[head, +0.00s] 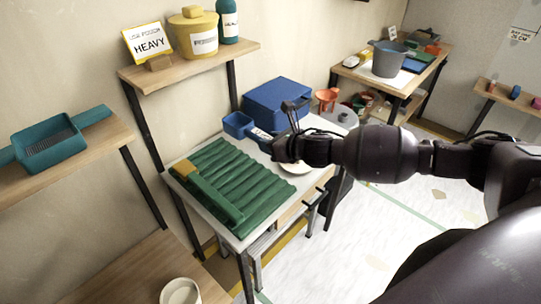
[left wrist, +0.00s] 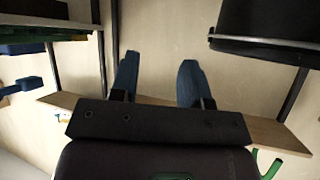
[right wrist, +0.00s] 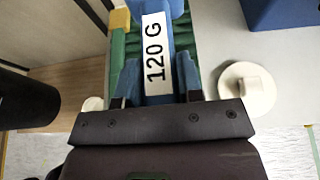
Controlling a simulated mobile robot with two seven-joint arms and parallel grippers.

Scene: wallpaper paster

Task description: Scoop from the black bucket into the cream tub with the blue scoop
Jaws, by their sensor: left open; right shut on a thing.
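The blue scoop (head: 238,124) is at the back of the white worktable, its labelled handle reaching to my right gripper (head: 283,140). In the right wrist view the fingers (right wrist: 158,85) are on either side of the blue handle with a "120 G" label (right wrist: 155,55), shut on it. My left gripper (left wrist: 158,80) is open and empty, before a pale wall and wooden shelf; it is not seen in the head view. A cream tub (head: 180,291) shows at the bottom edge. A large dark rounded shape, possibly the black bucket, shows in both wrist views.
A green corrugated sheet (head: 225,180) with a long green bar covers the worktable's left half. A blue box (head: 280,103) and a cream round lid with a knob (right wrist: 247,90) are near my right gripper. A grey bucket (head: 389,62) stands on the far table.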

